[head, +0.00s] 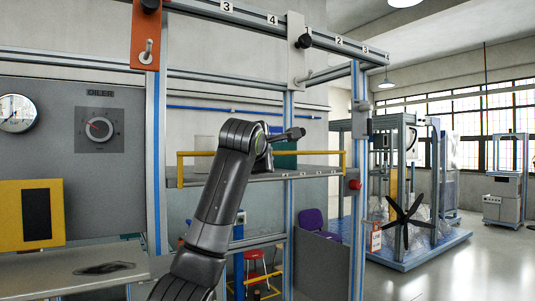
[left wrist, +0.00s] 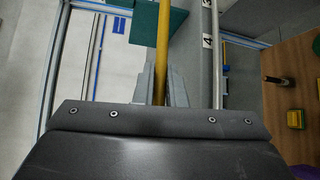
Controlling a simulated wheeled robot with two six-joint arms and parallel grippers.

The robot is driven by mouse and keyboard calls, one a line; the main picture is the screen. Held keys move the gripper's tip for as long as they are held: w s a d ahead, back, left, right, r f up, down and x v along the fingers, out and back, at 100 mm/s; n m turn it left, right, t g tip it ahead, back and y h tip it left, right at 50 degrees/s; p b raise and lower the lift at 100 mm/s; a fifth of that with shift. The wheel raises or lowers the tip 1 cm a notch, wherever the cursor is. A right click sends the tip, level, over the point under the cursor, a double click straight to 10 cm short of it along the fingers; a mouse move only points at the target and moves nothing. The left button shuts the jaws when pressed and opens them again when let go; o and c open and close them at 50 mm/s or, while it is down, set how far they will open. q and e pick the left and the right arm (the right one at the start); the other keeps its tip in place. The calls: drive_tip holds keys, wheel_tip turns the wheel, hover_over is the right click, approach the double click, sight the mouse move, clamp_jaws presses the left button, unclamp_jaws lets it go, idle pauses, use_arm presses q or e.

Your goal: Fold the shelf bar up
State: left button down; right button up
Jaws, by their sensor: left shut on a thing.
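The yellow shelf bar (head: 318,152) runs level along the front of the grey shelf (head: 315,171), held a little above it by a short yellow post at each end. My left arm reaches up from below to the middle of the bar and hides part of it. In the left wrist view the bar (left wrist: 162,45) passes between the two grey fingers of my left gripper (left wrist: 163,91), which is shut on it. My right gripper is in neither view.
A dark green object (head: 286,145) stands on the shelf behind the bar. Blue-edged frame posts (head: 357,120) rise at both sides of the shelf. A red knob (head: 354,185) sticks out at the right end. A purple chair (head: 315,222) stands below.

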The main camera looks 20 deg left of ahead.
use_arm(q)
drive_tip(key=c, duration=1.5)
unclamp_jaws()
drive_tip(key=shift+w+a, duration=0.1)
drive_tip(key=s+d+r+b, duration=0.1)
drive_tip(key=s+b, duration=0.3)
drive_tip(key=s, duration=0.4)
drive_tip(key=s+d+r+b, duration=0.1)
drive_tip(key=s+b, duration=0.4)
drive_tip(key=s, duration=0.4)
drive_tip(key=shift+r, duration=0.25)
drive_tip(key=shift+f, duration=0.1)
